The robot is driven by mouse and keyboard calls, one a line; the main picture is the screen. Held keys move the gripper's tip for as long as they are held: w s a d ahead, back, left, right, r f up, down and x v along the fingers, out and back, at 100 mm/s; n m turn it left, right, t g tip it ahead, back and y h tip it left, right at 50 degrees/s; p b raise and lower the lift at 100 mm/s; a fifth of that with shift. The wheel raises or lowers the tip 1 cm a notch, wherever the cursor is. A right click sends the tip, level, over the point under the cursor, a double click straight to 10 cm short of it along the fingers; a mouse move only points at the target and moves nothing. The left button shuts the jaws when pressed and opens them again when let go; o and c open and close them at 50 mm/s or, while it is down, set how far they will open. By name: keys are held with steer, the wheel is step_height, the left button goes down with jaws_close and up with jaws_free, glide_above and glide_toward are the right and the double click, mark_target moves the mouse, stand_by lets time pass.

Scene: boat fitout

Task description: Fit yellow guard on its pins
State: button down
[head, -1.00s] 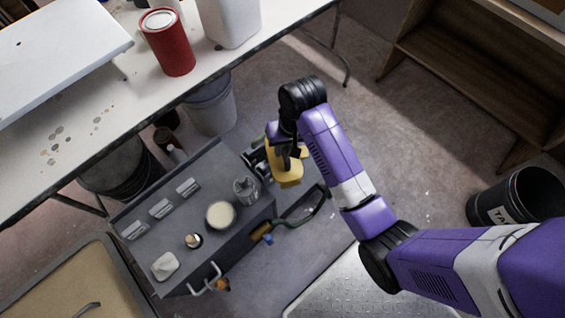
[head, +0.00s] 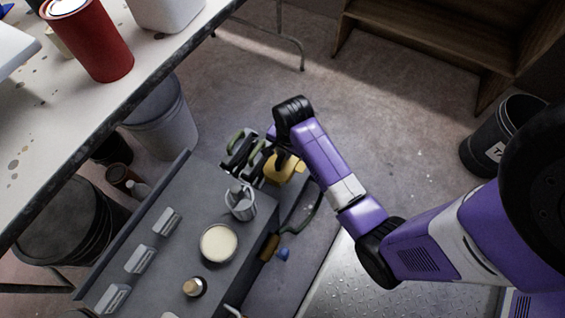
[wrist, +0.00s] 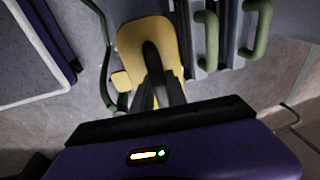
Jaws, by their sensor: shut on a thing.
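The yellow guard (head: 283,168) is in my gripper (head: 279,160), beside the right end of the grey bench unit (head: 180,235) in the head view. In the wrist view the yellow guard (wrist: 133,40) shows as a rounded plate with a small tab at its left, and the dark fingers of my gripper (wrist: 152,55) are shut on it. It hangs close to the green-handled fittings on the unit's end (wrist: 207,38). I cannot tell whether it touches them. No pins can be made out in either view.
On the unit stand a cream-filled round tin (head: 218,243), a wire holder (head: 240,203) and a small capped jar (head: 194,287). A green hose (head: 303,215) runs along its side. A white table with a red can (head: 90,40) stands upper left. Floor at right is open up to a black bin (head: 500,140).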

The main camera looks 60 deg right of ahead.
mark_target(287, 163)
step_height(287, 163, down, 15)
steer(key=b, duration=0.6)
steer(key=c, duration=1.3)
jaws_free()
steer(key=shift+f, duration=0.1)
steer(key=r+p, duration=0.2)
steer(key=r, duration=0.2)
steer(key=s+r+p, duration=0.1)
steer(key=r, duration=0.3)
steer(key=a+r+p, duration=0.1)
steer(key=r+p, duration=0.1)
steer(key=r, duration=0.2)
steer(key=shift+s+r+p, duration=0.1)
steer(key=shift+s+p, duration=0.2)
steer(key=shift+s, duration=0.05)
